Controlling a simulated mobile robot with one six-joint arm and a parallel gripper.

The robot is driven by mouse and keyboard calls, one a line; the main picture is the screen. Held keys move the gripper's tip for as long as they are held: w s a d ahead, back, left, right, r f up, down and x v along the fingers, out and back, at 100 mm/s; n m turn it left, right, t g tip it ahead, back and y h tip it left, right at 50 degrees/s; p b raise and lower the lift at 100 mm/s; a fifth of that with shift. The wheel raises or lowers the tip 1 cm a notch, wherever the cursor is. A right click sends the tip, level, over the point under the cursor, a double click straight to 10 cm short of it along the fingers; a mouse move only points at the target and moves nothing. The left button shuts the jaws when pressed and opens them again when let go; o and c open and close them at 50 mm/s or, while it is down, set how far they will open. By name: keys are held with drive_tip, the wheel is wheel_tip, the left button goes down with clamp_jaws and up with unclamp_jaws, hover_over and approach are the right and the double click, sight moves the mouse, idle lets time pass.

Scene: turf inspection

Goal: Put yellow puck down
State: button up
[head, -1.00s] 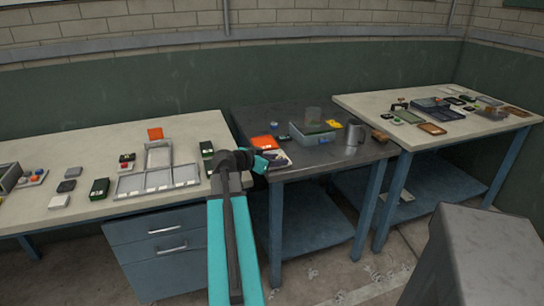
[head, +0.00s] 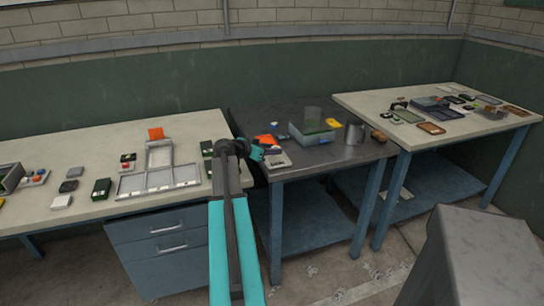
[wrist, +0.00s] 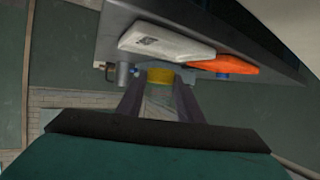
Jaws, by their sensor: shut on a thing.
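The yellow puck (wrist: 160,76) is between the two fingertips of my gripper (wrist: 158,88) in the wrist view, and the fingers are shut on it. In the head view my gripper (head: 259,154) is at the left front part of the dark table (head: 355,162), just left of a pale flat item (head: 279,160). The puck cannot be made out in the head view. In the wrist view a white flat item (wrist: 165,42) lies close to the puck; whether they touch is unclear.
An orange item (head: 265,140) lies behind my gripper; an orange shape (wrist: 235,66) shows in the wrist view. A grey-green box (head: 311,137), a yellow piece (head: 333,122) and a metal mug (head: 354,134) stand farther right. The dark table's front middle is clear. A sectioned tray (head: 158,178) is left.

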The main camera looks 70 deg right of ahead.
sight(272, 162)
drive_tip(key=shift+f, duration=0.1)
idle(0.3)
drive_tip(key=shift+f+p, duration=0.45)
drive_tip(key=shift+f, duration=1.2)
drive_tip(key=shift+f, duration=0.15)
drive_tip(key=o, duration=1)
drive_tip(key=shift+r, duration=0.25)
drive_tip(key=b+v, duration=0.2)
drive_tip(key=v, duration=1)
drive_tip(key=shift+r, duration=0.1)
